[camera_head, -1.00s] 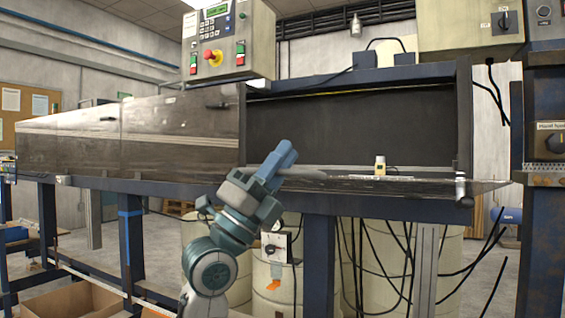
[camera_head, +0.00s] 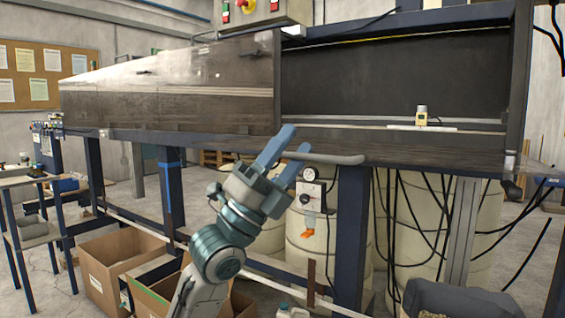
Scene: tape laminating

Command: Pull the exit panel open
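The long machine has a dark open bay at the right. Along the bay's lower front runs a dark panel (camera_head: 430,147), which I take to be the exit panel, with a grey rounded handle bar (camera_head: 340,159) in front of it. My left gripper (camera_head: 287,152) is at the bar's left end, with its two blue fingers apart. The bar's left end shows at the fingers; whether they touch it I cannot tell. The bar's far end by the fingers is partly hidden. My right gripper is not in view.
A closed grey panel (camera_head: 180,90) covers the machine's left part. A small yellow-white device (camera_head: 422,116) sits in the bay. Below are blue legs (camera_head: 351,235), pale drums (camera_head: 415,225), hanging cables and open cardboard boxes (camera_head: 110,265). A small table (camera_head: 22,180) stands at the left.

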